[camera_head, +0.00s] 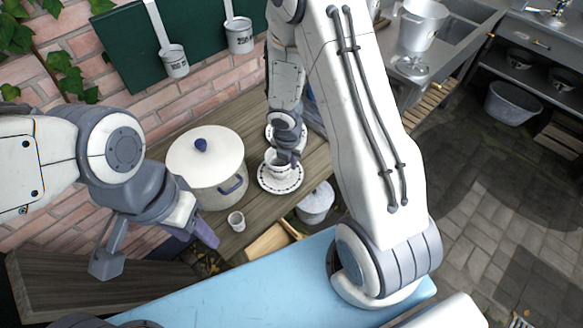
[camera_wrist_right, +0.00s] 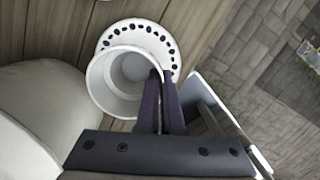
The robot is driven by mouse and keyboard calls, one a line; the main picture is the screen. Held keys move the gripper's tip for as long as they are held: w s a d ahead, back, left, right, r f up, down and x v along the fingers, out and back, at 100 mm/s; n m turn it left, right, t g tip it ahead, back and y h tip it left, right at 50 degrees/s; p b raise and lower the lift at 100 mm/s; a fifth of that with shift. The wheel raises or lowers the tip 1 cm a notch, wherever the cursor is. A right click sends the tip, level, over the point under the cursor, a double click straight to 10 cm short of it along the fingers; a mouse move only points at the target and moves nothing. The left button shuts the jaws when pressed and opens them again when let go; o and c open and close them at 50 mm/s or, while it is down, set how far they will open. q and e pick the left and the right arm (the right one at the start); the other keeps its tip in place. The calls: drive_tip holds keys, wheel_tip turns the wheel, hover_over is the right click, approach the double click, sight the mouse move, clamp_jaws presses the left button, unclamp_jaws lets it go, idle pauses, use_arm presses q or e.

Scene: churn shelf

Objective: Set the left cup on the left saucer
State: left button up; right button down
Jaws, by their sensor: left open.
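A white cup (camera_head: 275,163) with a dark pattern is at the near saucer (camera_head: 280,186), right of the lidded pot. My right gripper (camera_head: 288,163) reaches down to it. In the right wrist view the gripper (camera_wrist_right: 161,78) is closed on the wall of the cup (camera_wrist_right: 104,82), one finger inside the rim and one outside. A saucer (camera_wrist_right: 139,32) with dark dots shows beyond and beneath the cup. I cannot tell whether the cup touches it. A second saucer (camera_head: 270,136) is partly hidden behind my right arm. My left gripper (camera_head: 155,248) is open and empty, left of the pot's front.
The large lidded pot (camera_head: 213,168) stands close left of the saucer. A small cup (camera_head: 236,221) stands at the counter's front edge. A metal pail (camera_head: 315,203) is beyond that edge. Ladles (camera_head: 174,62) hang on the green board at the wall.

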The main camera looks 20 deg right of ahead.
use_arm(q)
drive_tip(key=shift+f, duration=0.4)
use_arm(e)
drive_tip(key=shift+f, duration=0.45)
drive_tip(key=shift+f, duration=0.2)
use_arm(q)
drive_tip(key=shift+f, duration=0.15)
use_arm(e)
drive_tip(key=c, duration=1.1)
unclamp_jaws()
